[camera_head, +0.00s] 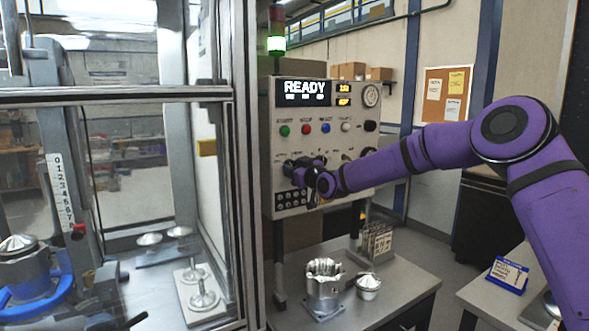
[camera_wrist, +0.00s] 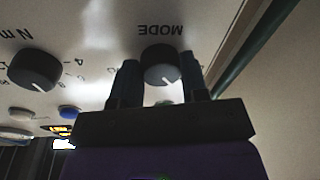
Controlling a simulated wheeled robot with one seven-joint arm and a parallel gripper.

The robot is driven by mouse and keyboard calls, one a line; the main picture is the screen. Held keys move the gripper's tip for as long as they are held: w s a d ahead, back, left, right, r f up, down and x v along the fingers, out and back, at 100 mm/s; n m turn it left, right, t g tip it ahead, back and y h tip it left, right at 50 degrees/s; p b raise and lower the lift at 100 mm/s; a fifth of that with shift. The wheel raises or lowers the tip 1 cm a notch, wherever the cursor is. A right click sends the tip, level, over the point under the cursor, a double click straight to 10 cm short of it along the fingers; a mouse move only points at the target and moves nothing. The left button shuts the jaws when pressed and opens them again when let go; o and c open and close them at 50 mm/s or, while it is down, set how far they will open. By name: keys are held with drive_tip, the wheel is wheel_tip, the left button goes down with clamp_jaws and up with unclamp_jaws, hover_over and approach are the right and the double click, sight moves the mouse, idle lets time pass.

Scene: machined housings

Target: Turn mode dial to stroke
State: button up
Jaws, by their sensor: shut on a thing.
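The black mode dial (camera_wrist: 161,64) is upside down in the wrist view, under the printed word MODE, with a white pointer line on its face. My gripper (camera_wrist: 159,76) has one finger on each side of the dial and is shut on it. In the head view my gripper (camera_head: 298,174) is at the lower left of the grey control panel (camera_head: 350,118), and it hides the dial there. The dial's position labels are not readable, so I cannot tell which mode it points to.
Another black dial (camera_wrist: 35,69), marked N m, sits left of the mode dial in the wrist view. A glass-walled machine enclosure (camera_head: 243,150) stands just left of the panel. A metal housing (camera_head: 324,288) and a small part (camera_head: 368,284) are on the table below.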

drive_tip(key=m+t, duration=0.1)
drive_tip(key=m, duration=0.5)
drive_tip(key=m+h, duration=0.1)
drive_tip(key=m, duration=0.5)
drive_tip(key=shift+s+a+m+t, duration=0.1)
drive_tip(key=shift+a+m+t, duration=0.05)
drive_tip(key=shift+m+t, duration=0.2)
drive_tip(key=o, duration=0.9)
drive_tip(key=v, duration=1)
drive_tip(key=shift+s+f, duration=0.1)
drive_tip(key=shift+s, duration=0.25)
